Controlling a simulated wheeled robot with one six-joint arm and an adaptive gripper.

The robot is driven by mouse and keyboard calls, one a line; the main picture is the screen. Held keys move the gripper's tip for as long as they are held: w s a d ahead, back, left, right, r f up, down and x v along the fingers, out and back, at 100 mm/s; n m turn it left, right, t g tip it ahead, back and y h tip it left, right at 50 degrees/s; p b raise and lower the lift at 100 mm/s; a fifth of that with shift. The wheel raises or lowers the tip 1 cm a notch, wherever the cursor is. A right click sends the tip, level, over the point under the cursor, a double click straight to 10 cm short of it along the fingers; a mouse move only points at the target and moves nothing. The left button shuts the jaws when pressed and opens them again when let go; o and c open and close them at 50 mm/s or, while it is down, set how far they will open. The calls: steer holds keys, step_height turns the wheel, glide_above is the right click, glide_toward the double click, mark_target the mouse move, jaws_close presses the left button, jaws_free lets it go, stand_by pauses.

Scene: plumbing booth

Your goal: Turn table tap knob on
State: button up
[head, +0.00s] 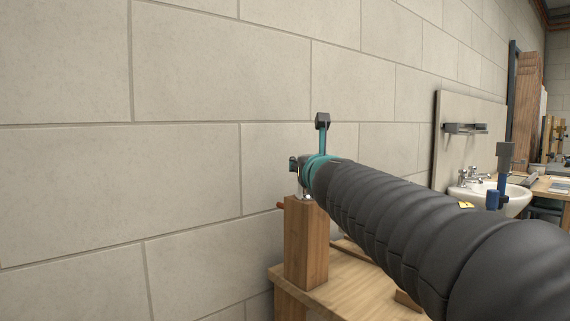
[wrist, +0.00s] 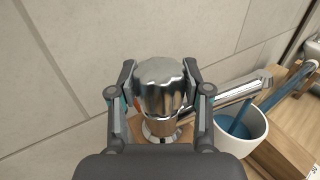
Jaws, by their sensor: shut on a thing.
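The table tap's chrome knob (wrist: 161,88) is in the middle of the wrist view, between the two fingers of my gripper (wrist: 160,80). The fingers are shut on it from both sides. The chrome tap base (wrist: 160,131) stands on a wooden post below the knob. The chrome spout (wrist: 240,90) reaches to the right over a white cup. In the head view my dark arm hides most of the tap and gripper. The wooden post (head: 306,245) shows below them.
The white cup (wrist: 243,130) with a blue thing in it stands right of the tap. The wooden table (head: 355,290) is below. A block wall (head: 190,180) runs close behind. A white sink (head: 480,195) with its own tap stands further right.

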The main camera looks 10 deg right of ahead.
steer(key=shift+n+g+y, duration=0.4)
steer(key=shift+n+y, duration=1.5)
steer(key=shift+y, duration=1)
steer(key=o, duration=1.2)
steer(key=v, duration=1.2)
steer(key=shift+a, duration=0.1)
